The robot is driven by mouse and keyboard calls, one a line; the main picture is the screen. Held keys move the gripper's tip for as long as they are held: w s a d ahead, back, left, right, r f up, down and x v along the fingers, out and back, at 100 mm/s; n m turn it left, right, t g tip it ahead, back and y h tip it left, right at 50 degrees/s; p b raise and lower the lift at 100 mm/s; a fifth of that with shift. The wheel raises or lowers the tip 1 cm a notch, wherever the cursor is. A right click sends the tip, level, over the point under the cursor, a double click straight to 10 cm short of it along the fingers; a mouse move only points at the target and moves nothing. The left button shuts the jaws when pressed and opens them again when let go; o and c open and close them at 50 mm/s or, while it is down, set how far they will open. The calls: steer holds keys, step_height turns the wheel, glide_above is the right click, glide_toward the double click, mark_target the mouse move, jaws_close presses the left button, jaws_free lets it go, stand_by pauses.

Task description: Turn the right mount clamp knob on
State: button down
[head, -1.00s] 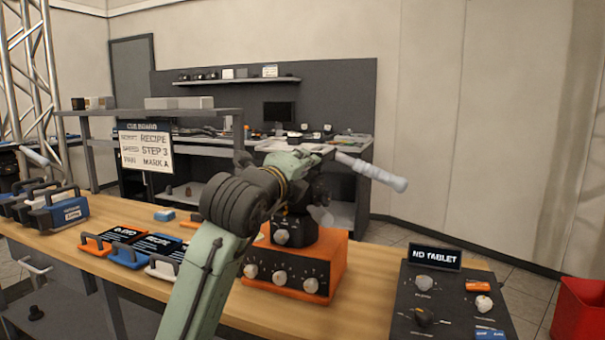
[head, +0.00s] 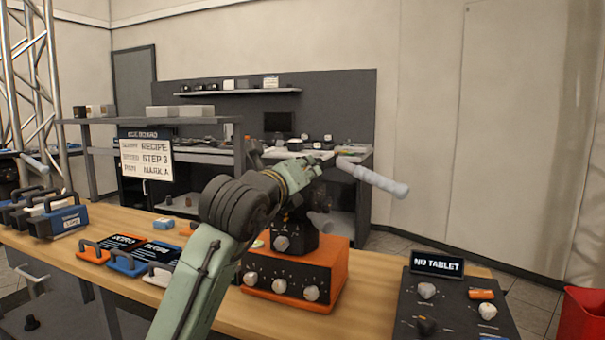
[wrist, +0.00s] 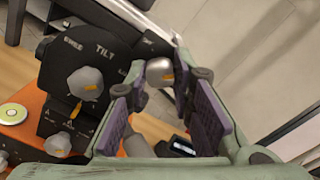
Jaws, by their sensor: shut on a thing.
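A black unit with several grey knobs stands on an orange control box (head: 342,272) in the head view. In the wrist view its face (wrist: 62,52) carries a knob under the word TILT (wrist: 86,83). My gripper (wrist: 159,86) has its two purple-padded fingers on either side of a rounded silver-grey knob (wrist: 159,70) with an orange mark, to the right of that face. The fingers are closed on this knob. I cannot read a label for this knob.
A panel marked ND TABLET (head: 437,263) with several knobs lies at the right of the wooden table (head: 370,300). A pale bar (head: 372,178) sticks out beyond my wrist.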

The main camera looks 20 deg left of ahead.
steer(key=c, duration=1.4)
jaws_free()
steer(key=s, duration=1.2)
steer(key=shift+a, duration=0.2)
